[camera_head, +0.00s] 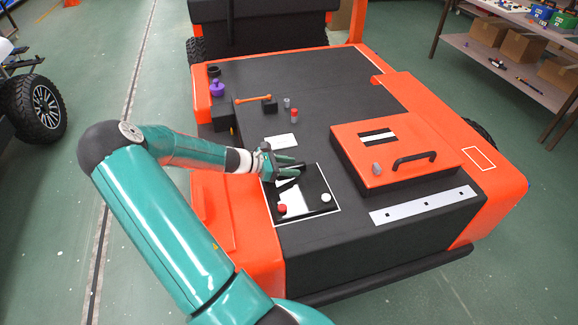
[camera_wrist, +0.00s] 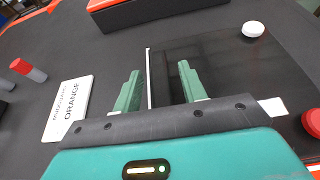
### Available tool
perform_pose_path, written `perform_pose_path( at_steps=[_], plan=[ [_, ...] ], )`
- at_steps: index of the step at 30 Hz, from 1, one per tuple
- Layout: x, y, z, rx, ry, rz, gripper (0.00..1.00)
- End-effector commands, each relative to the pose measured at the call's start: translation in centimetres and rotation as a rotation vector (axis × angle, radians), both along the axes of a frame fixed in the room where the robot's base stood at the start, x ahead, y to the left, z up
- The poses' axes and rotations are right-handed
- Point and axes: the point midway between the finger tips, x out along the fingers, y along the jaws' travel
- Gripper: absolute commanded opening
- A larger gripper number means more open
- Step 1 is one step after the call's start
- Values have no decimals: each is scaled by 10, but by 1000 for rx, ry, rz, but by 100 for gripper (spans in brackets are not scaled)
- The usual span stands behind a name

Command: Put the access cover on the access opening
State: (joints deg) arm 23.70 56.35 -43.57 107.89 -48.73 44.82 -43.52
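An orange panel with a black handle (camera_head: 414,158), which looks like the access cover, lies flat on a raised black box at the right of the cart deck. It has a dark slot with a white strip and a grey knob. I cannot tell for certain which part is the access opening. My gripper (camera_head: 294,166) is left of this panel, over the far part of a white-outlined black plate (camera_head: 316,190). In the wrist view my gripper (camera_wrist: 158,88) has its two green fingers apart, with the plate's white edge line showing between them. I see nothing held.
The plate bears a red button (camera_head: 282,209) and a white button (camera_head: 326,198). A white card (camera_head: 281,142) reading "ORANGE" lies beyond it. A purple knob (camera_head: 217,88), an orange lever (camera_head: 253,98) and small cylinders (camera_head: 294,114) stand farther back. The deck's middle is clear.

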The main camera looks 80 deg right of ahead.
Motion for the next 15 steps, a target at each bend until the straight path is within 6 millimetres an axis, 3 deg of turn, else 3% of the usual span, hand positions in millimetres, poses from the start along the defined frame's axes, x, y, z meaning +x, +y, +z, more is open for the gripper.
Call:
perform_pose_path(
  at_steps=[8, 15],
  plan=[
    [11, 5, 5, -1, -1, 3, 42],
    [49, 28, 24, -2, -2, 3, 42]
  ],
)
